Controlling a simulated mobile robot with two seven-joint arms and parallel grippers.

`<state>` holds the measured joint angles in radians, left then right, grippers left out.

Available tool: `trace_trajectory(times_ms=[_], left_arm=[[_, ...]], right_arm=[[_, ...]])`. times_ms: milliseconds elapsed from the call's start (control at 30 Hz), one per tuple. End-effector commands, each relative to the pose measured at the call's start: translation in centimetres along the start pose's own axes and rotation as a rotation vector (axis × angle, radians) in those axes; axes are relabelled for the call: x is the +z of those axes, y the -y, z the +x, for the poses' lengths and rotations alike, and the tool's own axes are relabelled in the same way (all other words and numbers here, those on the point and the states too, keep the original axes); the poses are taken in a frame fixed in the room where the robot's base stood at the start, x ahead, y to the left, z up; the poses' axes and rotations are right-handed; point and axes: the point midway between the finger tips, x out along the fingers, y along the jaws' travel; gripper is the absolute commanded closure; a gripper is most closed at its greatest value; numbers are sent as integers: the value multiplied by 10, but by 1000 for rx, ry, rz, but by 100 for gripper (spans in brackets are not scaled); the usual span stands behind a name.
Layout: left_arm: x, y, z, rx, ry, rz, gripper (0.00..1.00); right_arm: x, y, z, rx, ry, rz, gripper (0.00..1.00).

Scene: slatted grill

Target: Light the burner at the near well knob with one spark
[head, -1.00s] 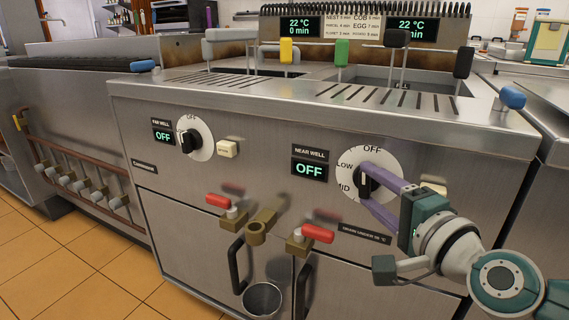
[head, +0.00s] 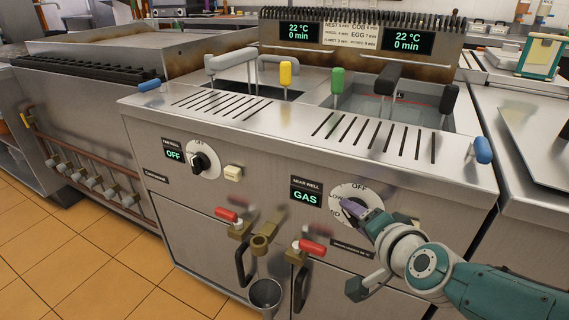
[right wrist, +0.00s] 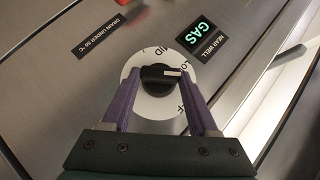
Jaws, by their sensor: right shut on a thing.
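The near well knob is a black grip on a white dial marked OFF, LOW and MID (head: 345,191). In the right wrist view the black knob (right wrist: 158,79) sits between my two purple fingers, its pale pointer mark towards LOW. My right gripper (head: 364,211) is shut on the knob and hides most of it in the head view. The near well display (head: 306,192) reads GAS. A pale button (head: 410,218) right of the dial is mostly hidden behind my gripper. My left gripper is not in view.
The far well knob (head: 201,162) has its own display (head: 174,155) reading OFF and a cream button (head: 233,172). Red-handled drain taps (head: 312,247) stick out below. Both top displays (head: 406,40) read 22 °C and 0 min.

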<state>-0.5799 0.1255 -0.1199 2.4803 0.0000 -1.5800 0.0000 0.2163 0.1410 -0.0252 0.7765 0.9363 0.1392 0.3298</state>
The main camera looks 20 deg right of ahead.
Motion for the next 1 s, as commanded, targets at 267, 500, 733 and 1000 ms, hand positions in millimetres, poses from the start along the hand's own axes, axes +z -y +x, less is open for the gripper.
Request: trace_trajectory(times_ms=[267, 500, 733, 1000], left_arm=[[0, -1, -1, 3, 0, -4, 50], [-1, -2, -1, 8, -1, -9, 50], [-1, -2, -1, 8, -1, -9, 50], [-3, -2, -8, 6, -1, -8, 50]], right_arm=[[-1, 1, 0, 3, -3, -5, 96], [-1, 1, 0, 3, -3, -5, 29], [-1, 0, 0, 3, -2, -5, 10], [-1, 2, -7, 5, -1, -5, 10]])
